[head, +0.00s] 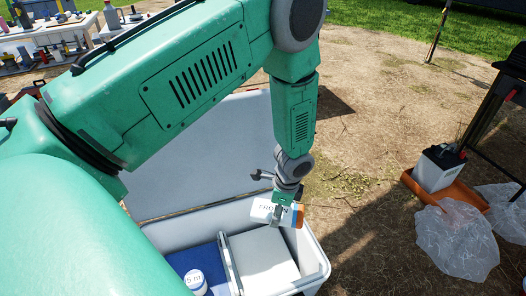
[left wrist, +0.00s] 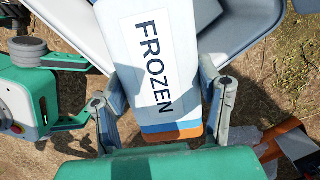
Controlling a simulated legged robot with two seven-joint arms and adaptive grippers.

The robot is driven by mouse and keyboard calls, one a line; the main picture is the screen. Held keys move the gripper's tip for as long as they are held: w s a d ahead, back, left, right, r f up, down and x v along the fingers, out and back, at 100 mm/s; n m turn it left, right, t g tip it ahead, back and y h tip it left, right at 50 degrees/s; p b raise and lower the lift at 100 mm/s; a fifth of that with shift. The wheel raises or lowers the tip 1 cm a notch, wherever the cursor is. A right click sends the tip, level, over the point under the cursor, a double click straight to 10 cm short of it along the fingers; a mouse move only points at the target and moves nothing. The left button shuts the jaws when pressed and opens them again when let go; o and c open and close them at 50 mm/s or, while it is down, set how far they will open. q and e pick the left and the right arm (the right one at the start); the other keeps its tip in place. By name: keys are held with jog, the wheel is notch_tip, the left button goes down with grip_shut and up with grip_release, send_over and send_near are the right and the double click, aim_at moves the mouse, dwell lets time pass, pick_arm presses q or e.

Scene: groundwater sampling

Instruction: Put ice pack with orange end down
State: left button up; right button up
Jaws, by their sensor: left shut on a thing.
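The ice pack with the orange end (head: 262,211) is a white slab marked FROZEN, with its orange end to the right. My left gripper (head: 285,198) is shut on it and holds it over the white cooler (head: 316,264). In the left wrist view the ice pack (left wrist: 152,60) lies between the fingers of my left gripper (left wrist: 163,92), with its blue and orange bands nearest the palm. Below it in the head view, the open cooler holds a white block (head: 262,262) on the right.
A blue piece (head: 192,258) and a white-lidded jar (head: 194,281) are in the cooler's left part, beside a divider. The raised lid (head: 195,150) stands behind. A battery-like box (head: 438,168) and plastic bags (head: 457,240) lie right. A table (head: 45,32) stands far left.

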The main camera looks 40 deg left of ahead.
pick_arm(q)
notch_tip(320, 180, down, 13)
jog(key=s+a+m+b, duration=0.2)
jog(key=a+m+b, duration=0.1)
jog(key=m, duration=0.3)
jog(key=m+t+b, duration=0.2)
jog(key=m+b, duration=0.3)
jog(key=m, duration=0.1)
send_over(258, 267)
notch_tip(258, 267, down, 16)
jog(key=shift+s+d+r, duration=0.1)
jog(key=shift+d+r, duration=0.05)
jog(key=shift+r, duration=0.05)
notch_tip(258, 267, down, 4)
jog(key=shift+f+b, duration=0.1)
jog(key=shift+b, duration=1.05)
jog(key=o, duration=1.4)
